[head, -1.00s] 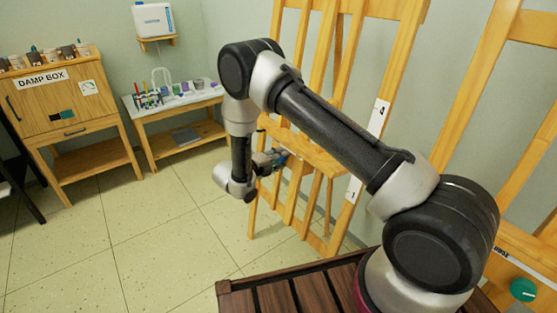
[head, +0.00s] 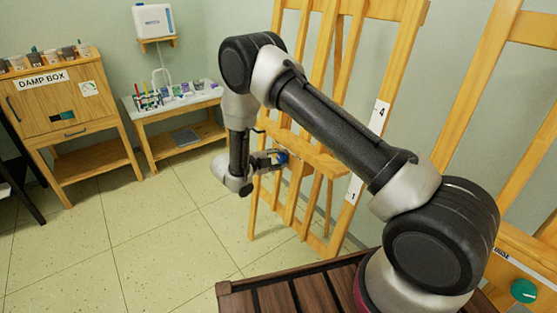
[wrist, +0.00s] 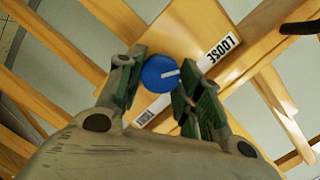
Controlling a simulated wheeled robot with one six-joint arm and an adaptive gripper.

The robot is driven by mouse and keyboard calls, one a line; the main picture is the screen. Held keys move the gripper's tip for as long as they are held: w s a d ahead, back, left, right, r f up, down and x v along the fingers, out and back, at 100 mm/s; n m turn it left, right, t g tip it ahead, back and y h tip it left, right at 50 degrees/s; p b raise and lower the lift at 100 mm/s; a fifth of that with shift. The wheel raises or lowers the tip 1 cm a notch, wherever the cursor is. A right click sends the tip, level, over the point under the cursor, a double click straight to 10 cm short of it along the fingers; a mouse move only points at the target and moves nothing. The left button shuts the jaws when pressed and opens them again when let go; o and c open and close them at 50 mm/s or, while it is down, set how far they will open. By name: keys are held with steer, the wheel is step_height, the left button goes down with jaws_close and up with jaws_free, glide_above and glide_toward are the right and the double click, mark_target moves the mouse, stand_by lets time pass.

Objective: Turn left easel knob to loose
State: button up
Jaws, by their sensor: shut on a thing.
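The blue round knob (wrist: 158,74) of the left easel (head: 401,55) is in the wrist view. Its white pointer line points right and slightly up, roughly toward the LOOSE label (wrist: 220,50). The TIGHT label (wrist: 148,113) lies at its lower left, partly hidden by my fingers. My gripper (wrist: 161,80) is shut on the knob, one finger on each side.
A second easel with a green knob (head: 523,290) stands at the right. A dark slatted wooden top (head: 235,298) is at the front. The DAMP BOX cabinet (head: 85,100) and a small white-topped table (head: 150,110) stand at the back left. The tiled floor between is clear.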

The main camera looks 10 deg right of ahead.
steer(key=shift+r, duration=0.1)
steer(key=o, duration=1)
steer(key=shift+o, duration=0.2)
steer(key=shift+a, duration=0.1)
steer(key=v, duration=0.7)
steer(key=shift+s+a, duration=0.25)
steer(key=shift+a, duration=0.1)
